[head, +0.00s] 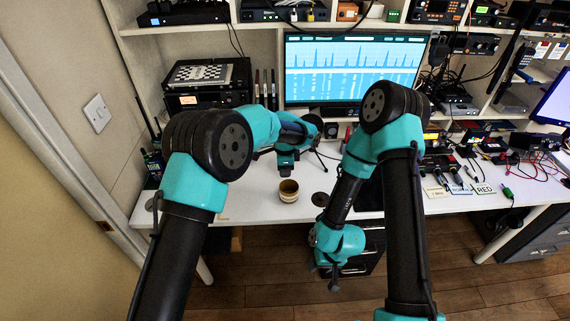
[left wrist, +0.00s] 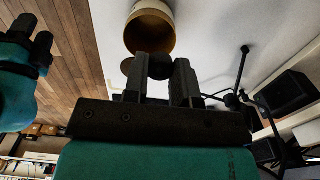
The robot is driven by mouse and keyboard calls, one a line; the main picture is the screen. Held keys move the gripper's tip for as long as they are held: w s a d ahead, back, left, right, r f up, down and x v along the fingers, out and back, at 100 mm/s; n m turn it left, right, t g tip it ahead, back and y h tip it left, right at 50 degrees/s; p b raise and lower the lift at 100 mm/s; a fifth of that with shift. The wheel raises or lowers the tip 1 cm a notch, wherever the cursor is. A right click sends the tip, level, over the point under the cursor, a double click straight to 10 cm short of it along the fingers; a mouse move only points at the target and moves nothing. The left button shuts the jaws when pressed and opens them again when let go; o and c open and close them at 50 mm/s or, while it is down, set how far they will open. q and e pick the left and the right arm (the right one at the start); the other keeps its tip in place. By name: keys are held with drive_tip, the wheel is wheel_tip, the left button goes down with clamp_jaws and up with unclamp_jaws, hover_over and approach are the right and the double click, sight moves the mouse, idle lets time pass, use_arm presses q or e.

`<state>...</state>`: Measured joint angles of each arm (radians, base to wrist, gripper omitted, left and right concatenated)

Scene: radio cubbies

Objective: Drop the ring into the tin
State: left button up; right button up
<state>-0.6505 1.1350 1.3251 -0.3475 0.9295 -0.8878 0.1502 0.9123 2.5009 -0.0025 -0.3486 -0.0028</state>
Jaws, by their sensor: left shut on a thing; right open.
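A tan tin (head: 288,191) with an open top stands upright on the white desk. It also shows at the top of the left wrist view (left wrist: 150,28). My left gripper (head: 286,170) is just behind and above the tin in the head view. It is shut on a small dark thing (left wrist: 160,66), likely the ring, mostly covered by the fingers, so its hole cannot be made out. In the left wrist view the fingertips are beside the tin, not over its opening. My right gripper (head: 331,277) is open and empty, low in front of the desk edge.
A flat dark disc (head: 320,199) lies on the desk right of the tin. A small black tripod (head: 318,155) stands behind my left gripper. Labelled cards (head: 460,190) and cables lie at the right. The desk (head: 235,205) left of the tin is clear.

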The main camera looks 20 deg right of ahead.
use_arm(q)
drive_tip(key=shift+f, duration=0.15)
drive_tip(key=o, duration=1)
wheel_tip(320, 180, up, 18)
drive_tip(key=shift+f, duration=0.25)
idle(0.6)
